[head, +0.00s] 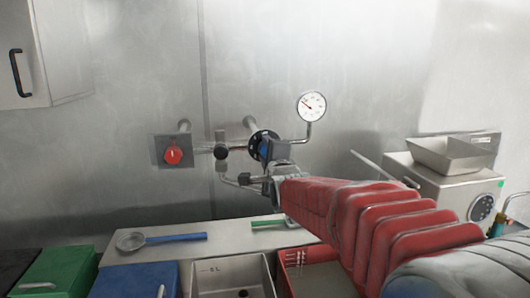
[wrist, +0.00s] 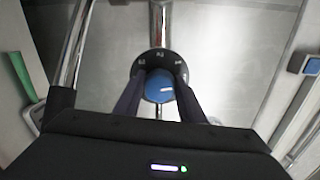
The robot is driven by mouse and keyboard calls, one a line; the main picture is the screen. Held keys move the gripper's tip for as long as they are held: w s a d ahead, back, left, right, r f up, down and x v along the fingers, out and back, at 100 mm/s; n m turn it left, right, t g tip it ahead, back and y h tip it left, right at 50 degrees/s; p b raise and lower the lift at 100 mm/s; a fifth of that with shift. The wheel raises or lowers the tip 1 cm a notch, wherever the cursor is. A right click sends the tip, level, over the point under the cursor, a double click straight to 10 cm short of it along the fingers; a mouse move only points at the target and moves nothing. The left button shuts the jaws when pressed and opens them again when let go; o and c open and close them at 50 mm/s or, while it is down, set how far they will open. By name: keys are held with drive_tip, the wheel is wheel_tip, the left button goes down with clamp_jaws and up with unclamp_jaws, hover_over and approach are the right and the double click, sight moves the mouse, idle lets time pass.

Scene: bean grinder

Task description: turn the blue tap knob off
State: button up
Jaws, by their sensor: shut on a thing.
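The blue tap knob (wrist: 159,86) sits in front of a round black dial with white marks (wrist: 160,56). In the wrist view, my gripper (wrist: 160,94) has one dark finger on each side of the knob and is shut on it. In the head view the knob (head: 265,150) shows in part, with my gripper (head: 276,152) against its right side. A white mark shows on the knob's face. In the head view, part of the knob and dial is hidden by my gripper.
A pressure gauge (head: 311,106) stands on a bent pipe just right of the knob. A red knob (head: 173,155) on a wall plate is to the left. Below are a sink (head: 232,266), a red bin (head: 287,262) and a blue-handled strainer (head: 180,238). A steel machine (head: 430,180) stands right.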

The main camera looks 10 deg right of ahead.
drive_tip(key=shift+d+f+m, duration=0.15)
drive_tip(key=shift+f+m, duration=0.1)
drive_tip(key=shift+m, duration=0.65)
drive_tip(key=o, duration=0.7)
drive_tip(key=shift+c, duration=0.2)
drive_tip(key=o, duration=0.4)
drive_tip(key=shift+r, duration=0.15)
drive_tip(key=shift+s, duration=0.15)
drive_tip(key=s, duration=1.3)
drive_tip(key=shift+s, duration=0.25)
